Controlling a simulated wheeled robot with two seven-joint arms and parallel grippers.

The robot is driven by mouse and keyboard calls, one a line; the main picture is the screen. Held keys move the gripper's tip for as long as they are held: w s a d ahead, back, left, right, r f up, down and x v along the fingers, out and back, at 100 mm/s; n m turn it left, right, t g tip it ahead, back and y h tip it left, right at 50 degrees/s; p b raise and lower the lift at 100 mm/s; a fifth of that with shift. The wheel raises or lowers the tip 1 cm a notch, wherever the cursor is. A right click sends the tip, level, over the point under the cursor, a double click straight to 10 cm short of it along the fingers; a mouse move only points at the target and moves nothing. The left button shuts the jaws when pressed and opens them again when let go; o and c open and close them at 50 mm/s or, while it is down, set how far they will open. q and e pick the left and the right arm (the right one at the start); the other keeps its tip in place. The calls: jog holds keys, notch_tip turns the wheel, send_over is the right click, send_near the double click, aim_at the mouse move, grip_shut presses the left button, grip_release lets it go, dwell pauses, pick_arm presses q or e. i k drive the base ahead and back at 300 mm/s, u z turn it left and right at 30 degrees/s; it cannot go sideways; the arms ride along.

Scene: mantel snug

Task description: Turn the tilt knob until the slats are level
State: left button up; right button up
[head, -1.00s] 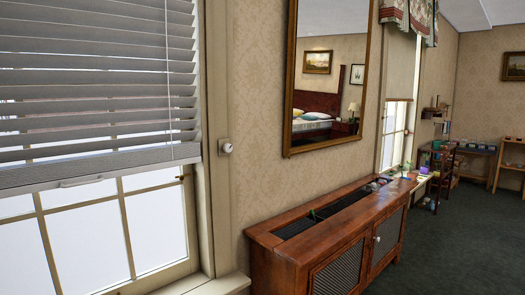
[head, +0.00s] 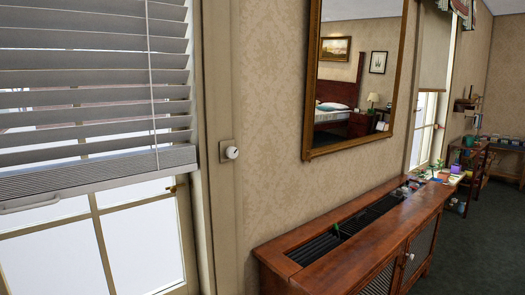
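The tilt knob (head: 231,152) is a small white round knob on a beige square plate, fixed to the window frame's right-hand trim. The venetian blind (head: 90,85) hangs at the left over the upper part of the window. Its grey slats look tilted, with narrow bright gaps between them, and the lower slats are stacked on the bottom rail (head: 100,180). A thin cord runs down near its right end. Neither of my grippers shows in the head view.
A reddish wooden cabinet (head: 430,200) with a dark slotted top and mesh doors stands against the wall at lower right. A framed mirror (head: 312,100) hangs above it. Potted plants (head: 437,172) stand beyond. Dark green carpet (head: 480,255) is open at the right.

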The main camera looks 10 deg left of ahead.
aim_at(232, 153)
jog(key=u, duration=0.55)
jog(key=i, duration=0.8)
jog(key=u, duration=0.85)
